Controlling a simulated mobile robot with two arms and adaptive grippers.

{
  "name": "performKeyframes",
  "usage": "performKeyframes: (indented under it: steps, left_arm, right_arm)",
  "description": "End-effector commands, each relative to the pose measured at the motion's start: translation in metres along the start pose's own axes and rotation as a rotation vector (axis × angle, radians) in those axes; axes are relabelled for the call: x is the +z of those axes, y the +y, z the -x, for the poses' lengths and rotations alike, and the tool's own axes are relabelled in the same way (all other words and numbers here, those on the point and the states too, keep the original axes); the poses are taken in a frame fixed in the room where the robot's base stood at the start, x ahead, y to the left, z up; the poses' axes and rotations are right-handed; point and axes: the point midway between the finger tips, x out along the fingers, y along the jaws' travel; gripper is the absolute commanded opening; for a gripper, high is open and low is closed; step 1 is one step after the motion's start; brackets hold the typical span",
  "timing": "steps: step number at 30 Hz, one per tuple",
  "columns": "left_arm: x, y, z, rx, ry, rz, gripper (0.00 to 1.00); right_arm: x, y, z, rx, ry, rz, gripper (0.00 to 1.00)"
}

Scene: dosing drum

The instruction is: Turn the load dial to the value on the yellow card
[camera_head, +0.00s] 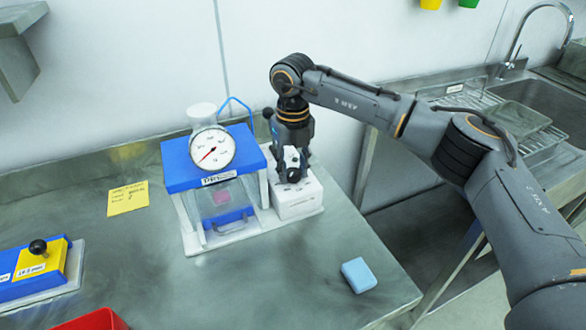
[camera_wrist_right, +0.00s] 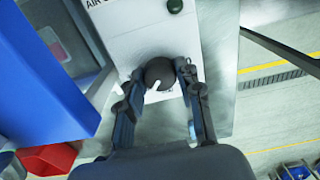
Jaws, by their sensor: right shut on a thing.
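The yellow card (camera_head: 128,197) lies on the table at the left, with handwriting too small to read. The load dial is seen from above in the right wrist view as a dark round knob (camera_wrist_right: 160,73) with a white mark, on a white box (camera_wrist_right: 136,35). The same white box (camera_head: 297,205) stands at the right of the blue-topped dosing unit in the head view. My right gripper (camera_head: 292,172) points down over the box; in the wrist view its two fingers (camera_wrist_right: 158,82) are shut on the knob, one on each side. My left gripper is not in view.
The blue-topped unit (camera_head: 180,168) carries a round gauge (camera_head: 212,148) with a red needle and stands close beside my right gripper. A light blue block (camera_head: 358,275), a blue-and-yellow box (camera_head: 38,262) and a red container (camera_head: 92,321) are nearby. The front middle of the table is clear.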

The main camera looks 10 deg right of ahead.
Motion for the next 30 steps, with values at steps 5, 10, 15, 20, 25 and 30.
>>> performKeyframes:
  steps: [5,10,15,20,25,30]
  left_arm:
    - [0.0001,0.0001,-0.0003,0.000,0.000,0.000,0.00]
    - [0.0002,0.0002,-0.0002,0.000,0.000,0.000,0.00]
    - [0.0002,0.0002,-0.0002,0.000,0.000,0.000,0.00]
    - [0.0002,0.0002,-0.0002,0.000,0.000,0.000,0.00]
    - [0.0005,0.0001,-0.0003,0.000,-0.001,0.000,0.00]
    - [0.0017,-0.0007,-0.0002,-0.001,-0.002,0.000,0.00]
  right_arm:
    - [0.0006,-0.0001,0.0012,0.000,-0.002,-0.012,0.04]
    - [0.0006,-0.0001,0.0013,0.000,-0.003,-0.013,0.04]
    - [0.0007,-0.0001,0.0013,0.000,-0.003,-0.012,0.41]
    - [0.0005,-0.0001,0.0010,0.000,-0.002,-0.012,0.58]
    - [0.0003,-0.0001,0.0005,0.000,-0.001,-0.011,0.58]
    - [0.0009,0.0001,0.0092,0.001,-0.004,-0.011,0.58]
